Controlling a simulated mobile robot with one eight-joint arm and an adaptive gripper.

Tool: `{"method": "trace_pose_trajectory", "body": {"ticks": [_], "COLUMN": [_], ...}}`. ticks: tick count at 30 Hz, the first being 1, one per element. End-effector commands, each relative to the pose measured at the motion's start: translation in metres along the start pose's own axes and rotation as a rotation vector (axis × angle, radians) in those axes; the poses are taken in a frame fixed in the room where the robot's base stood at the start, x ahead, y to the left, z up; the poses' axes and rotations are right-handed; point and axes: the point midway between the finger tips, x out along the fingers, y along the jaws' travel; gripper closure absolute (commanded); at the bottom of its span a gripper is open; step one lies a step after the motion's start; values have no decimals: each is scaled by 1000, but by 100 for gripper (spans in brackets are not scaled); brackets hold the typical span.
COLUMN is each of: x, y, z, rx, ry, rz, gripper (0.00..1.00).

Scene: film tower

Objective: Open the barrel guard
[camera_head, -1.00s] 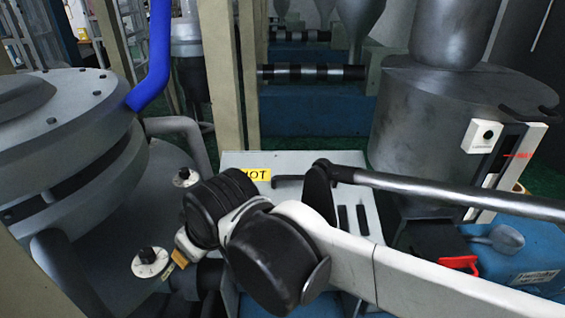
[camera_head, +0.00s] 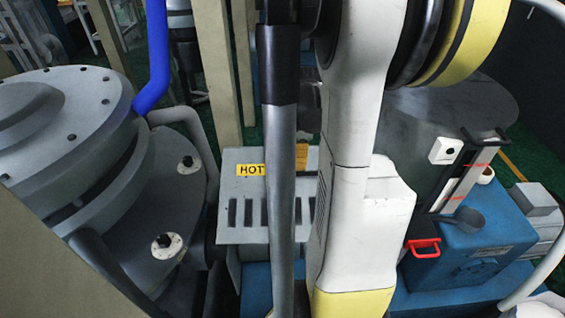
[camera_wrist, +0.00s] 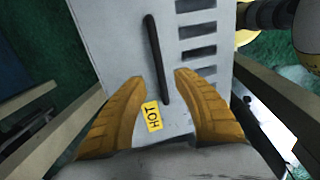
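The barrel guard (camera_head: 231,234) is a pale grey slotted metal cover with a yellow HOT label. It lies over the barrel and looks closed; my arm hides its middle and right part in the head view. In the wrist view the guard (camera_wrist: 112,45) fills the middle, with a long dark handle (camera_wrist: 156,50) on it beside the slots. My gripper (camera_wrist: 160,80) has two orange-yellow fingers spread apart. The handle's lower end shows between the fingertips; I cannot tell whether they touch it. In the head view only a bit of orange finger shows beside my arm.
A grey flanged vessel (camera_head: 75,125) with a blue pipe (camera_head: 157,55) stands at left. A beige post (camera_head: 218,75) rises behind the guard. At right are a blue box (camera_head: 470,250) with a red handle (camera_head: 423,247), a scoop (camera_head: 466,219) and a large grey cylinder (camera_head: 415,130).

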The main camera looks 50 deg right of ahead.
Motion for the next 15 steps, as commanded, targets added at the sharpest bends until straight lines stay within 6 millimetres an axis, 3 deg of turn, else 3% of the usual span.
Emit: {"method": "trace_pose_trajectory", "body": {"ticks": [6,15], "x": [45,69], "y": [0,0], "z": [0,-1], "rx": [1,1], "ry": [0,0], "rz": [1,1], "gripper": [64,64]}}
